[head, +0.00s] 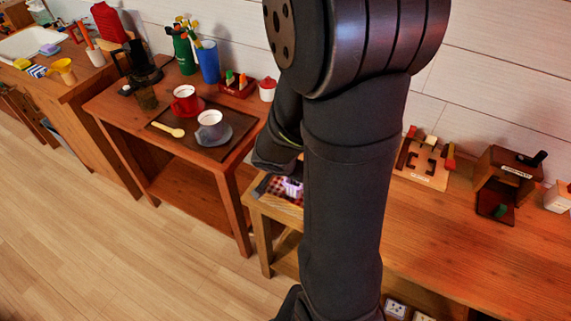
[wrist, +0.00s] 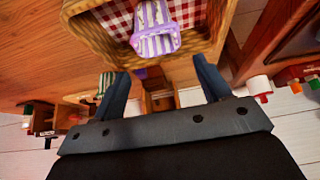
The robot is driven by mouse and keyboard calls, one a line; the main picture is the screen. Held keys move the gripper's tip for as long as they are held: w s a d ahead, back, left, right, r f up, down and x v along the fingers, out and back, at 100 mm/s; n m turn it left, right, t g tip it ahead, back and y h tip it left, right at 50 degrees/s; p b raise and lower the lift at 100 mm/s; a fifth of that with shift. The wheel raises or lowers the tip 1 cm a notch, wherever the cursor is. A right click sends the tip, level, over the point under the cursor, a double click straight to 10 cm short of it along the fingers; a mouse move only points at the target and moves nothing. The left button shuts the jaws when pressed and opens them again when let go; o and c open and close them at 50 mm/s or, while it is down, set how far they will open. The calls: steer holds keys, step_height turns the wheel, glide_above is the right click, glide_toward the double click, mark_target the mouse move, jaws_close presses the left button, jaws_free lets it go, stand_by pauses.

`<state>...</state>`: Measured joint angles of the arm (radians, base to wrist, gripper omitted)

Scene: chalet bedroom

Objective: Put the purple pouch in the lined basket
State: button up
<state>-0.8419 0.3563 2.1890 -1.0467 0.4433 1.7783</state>
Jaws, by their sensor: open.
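The purple-and-white striped pouch (wrist: 155,42) shows in the wrist view against the red-and-white checked lining of the wicker basket (wrist: 90,38). It appears to be inside, by the wall closest to my gripper; its lower end overlaps that wall in the picture. My gripper (wrist: 160,66) is open, with nothing between its two fingers, and apart from the pouch. In the head view, the pouch (head: 292,187) and a bit of the checked lining (head: 274,187) show beside my arm. My arm hides most of the basket and the gripper's fingers there.
A side table on the left holds a dark tray (head: 183,144) with a red cup (head: 186,101), a grey cup (head: 211,126) and a wooden spoon. A peg rack (head: 422,174) and a brown box (head: 500,170) stand on the right table. Bare wood lies in front of them.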

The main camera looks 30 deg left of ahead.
steer(key=v, duration=0.8)
steer(key=shift+s+r, duration=0.2)
steer(key=shift+r, duration=0.15)
steer(key=shift+s+x, duration=0.15)
steer(key=shift+x, duration=3.1)
steer(key=shift+s+x, duration=0.1)
steer(key=shift+x, duration=3.2)
steer(key=shift+f, duration=0.15)
